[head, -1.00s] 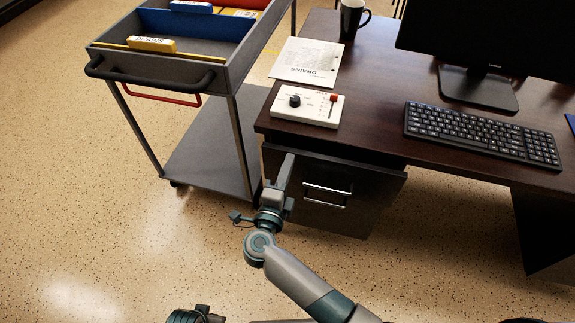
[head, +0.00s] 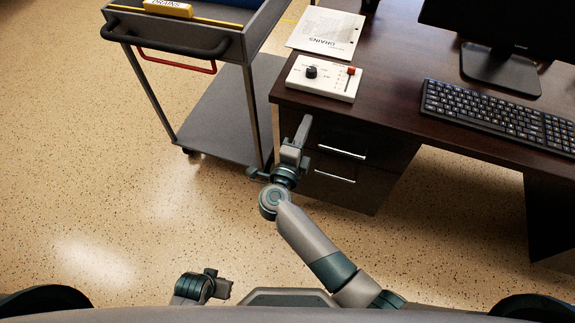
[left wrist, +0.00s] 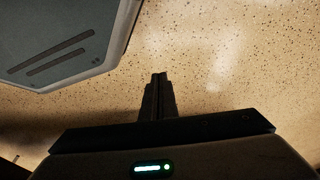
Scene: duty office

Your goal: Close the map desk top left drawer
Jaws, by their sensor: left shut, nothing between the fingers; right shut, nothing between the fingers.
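The dark map desk (head: 400,98) stands at the right in the head view. Its top left drawer (head: 372,143) has a bright bar handle and looks flush or nearly flush with the desk; a small gap cannot be ruled out. A lower drawer (head: 365,185) with its own handle sits beneath it. My right gripper (head: 304,125) is shut and empty, its fingers at the left part of the top drawer front; whether they touch it I cannot tell. My left gripper (head: 220,285) is low near my base, shut and empty; its fingers also show in the left wrist view (left wrist: 158,90).
A grey cart (head: 215,125) with a black handle stands close to the desk's left side. The speckled floor (head: 120,180) at left is clear.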

